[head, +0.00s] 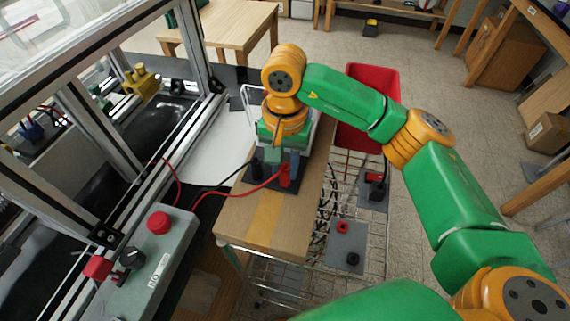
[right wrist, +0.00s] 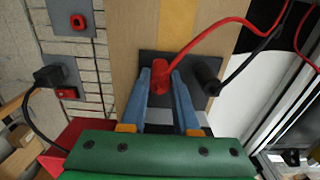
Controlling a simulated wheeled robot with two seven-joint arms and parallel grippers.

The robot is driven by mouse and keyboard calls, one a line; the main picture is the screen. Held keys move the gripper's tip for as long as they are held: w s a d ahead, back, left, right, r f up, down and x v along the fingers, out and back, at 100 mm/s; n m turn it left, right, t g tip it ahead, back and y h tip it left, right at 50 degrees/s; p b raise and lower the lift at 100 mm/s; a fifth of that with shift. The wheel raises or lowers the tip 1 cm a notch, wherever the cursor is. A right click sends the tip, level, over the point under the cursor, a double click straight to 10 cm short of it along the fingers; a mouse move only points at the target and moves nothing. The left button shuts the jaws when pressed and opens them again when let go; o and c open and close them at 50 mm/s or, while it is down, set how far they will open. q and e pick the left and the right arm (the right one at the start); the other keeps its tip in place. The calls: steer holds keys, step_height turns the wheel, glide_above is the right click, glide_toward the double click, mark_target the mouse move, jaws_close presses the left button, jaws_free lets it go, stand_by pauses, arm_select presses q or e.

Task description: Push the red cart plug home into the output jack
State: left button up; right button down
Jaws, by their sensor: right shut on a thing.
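The red cart plug (right wrist: 159,82) stands on the dark jack plate (right wrist: 149,60), between the two blue fingers of my right gripper (right wrist: 161,90). The gripper is shut on it. In the head view the red plug (head: 285,180) shows low at my right gripper (head: 284,165), over the box top. A red cable leaves the plug. The output jack is hidden under the plug, so I cannot tell how deep it sits. A black plug (right wrist: 208,75) with a black cable stands beside it on the same plate. My left gripper is not in view.
The plate lies on a cardboard box (head: 252,222) with tan tape. A wire cart (head: 298,272) with grey socket plates (head: 346,258) stands to the right. The metal extrusion frame and a control box (head: 150,265) with a red button (head: 158,222) are at left.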

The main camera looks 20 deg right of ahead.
steer(key=shift+f, duration=0.15)
steer(key=c, duration=0.6)
jaws_free()
step_height(320, 180, up, 7)
steer(key=shift+r+b, duration=0.15)
steer(key=shift+b, duration=0.15)
